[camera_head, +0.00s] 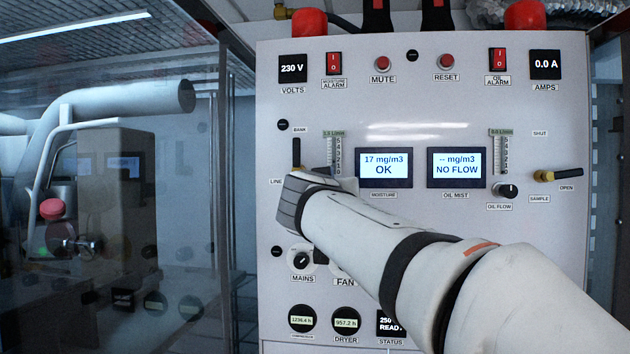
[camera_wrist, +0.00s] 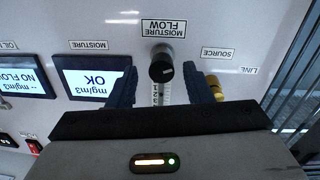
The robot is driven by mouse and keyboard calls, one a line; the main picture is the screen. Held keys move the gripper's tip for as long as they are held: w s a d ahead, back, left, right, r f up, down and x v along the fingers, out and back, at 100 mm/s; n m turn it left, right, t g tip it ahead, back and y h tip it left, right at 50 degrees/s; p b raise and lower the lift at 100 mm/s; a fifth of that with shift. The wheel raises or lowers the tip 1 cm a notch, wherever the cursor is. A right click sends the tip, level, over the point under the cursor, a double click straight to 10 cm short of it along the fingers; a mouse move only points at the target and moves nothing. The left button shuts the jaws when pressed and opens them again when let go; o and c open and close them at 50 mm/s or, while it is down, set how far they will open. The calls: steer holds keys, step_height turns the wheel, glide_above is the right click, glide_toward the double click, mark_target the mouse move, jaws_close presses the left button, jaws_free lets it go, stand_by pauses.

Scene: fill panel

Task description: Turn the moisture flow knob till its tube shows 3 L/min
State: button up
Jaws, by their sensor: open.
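The moisture flow knob (camera_wrist: 161,68) is a dark round knob below its MOISTURE FLOW label (camera_wrist: 163,28) in the wrist view, which is upside down. My gripper (camera_wrist: 160,72) is open, with one blue finger on each side of the knob and a gap visible to both. The moisture flow tube (camera_head: 333,152) is a narrow scaled tube with a small green readout above it. That readout is too small to read surely. In the head view my arm hides the knob. Part of the tube's scale (camera_wrist: 161,95) shows between the fingers.
The moisture display (camera_head: 384,168) reads 17 mg/m3, OK. The oil mist display (camera_head: 457,168) reads NO FLOW. A brass valve (camera_wrist: 215,88) is close beside one finger. The oil flow knob (camera_head: 506,190) and the mains knob (camera_head: 301,258) are farther off.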

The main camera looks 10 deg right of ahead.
steer(key=shift+w+d, duration=0.15)
steer(key=shift+w, duration=0.25)
steer(key=shift+c, duration=0.4)
steer(key=c, duration=0.9)
